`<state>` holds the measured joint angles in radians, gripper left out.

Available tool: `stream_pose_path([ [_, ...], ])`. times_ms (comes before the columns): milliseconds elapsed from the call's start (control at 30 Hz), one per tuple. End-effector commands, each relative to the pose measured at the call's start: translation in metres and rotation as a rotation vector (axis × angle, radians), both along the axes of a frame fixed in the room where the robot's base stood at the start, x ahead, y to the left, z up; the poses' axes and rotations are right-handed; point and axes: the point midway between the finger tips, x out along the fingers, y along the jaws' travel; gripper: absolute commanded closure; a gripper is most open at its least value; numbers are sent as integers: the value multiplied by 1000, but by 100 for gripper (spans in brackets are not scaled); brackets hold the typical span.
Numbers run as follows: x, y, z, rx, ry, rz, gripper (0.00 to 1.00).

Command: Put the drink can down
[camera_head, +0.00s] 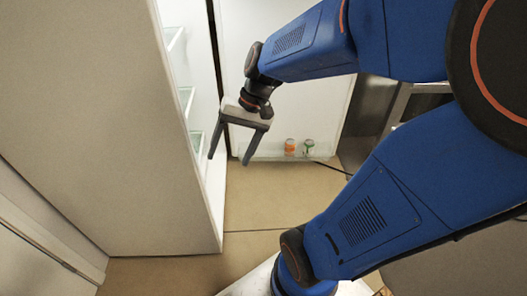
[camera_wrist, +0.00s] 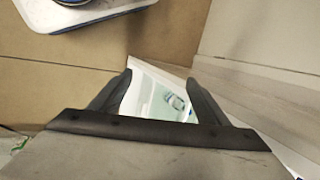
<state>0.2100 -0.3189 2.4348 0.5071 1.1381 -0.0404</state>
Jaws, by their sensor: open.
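My gripper (camera_head: 229,160) is open and empty, fingers pointing down beside the open fridge. In the wrist view its two fingers (camera_wrist: 160,78) stand apart. Between them, farther below, a small pale can-like object (camera_wrist: 176,101) shows on a pale teal surface; I cannot tell if it is the drink can. In the head view an orange can (camera_head: 290,147) and a green-and-red can (camera_head: 309,147) stand side by side on the clear door shelf (camera_head: 270,157), right of my gripper and apart from it.
The fridge (camera_head: 110,120) has a tall side wall at left and glass shelves (camera_head: 187,100) inside. Its open door (camera_head: 300,110) stands behind my gripper. The brown floor (camera_head: 265,205) is clear below. A dark cable lies near the door.

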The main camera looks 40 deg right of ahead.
Motion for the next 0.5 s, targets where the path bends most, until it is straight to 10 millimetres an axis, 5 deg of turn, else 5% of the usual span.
stream_pose_path([
  [500, -73, -34, 32, -424, -345, 253, 31],
])
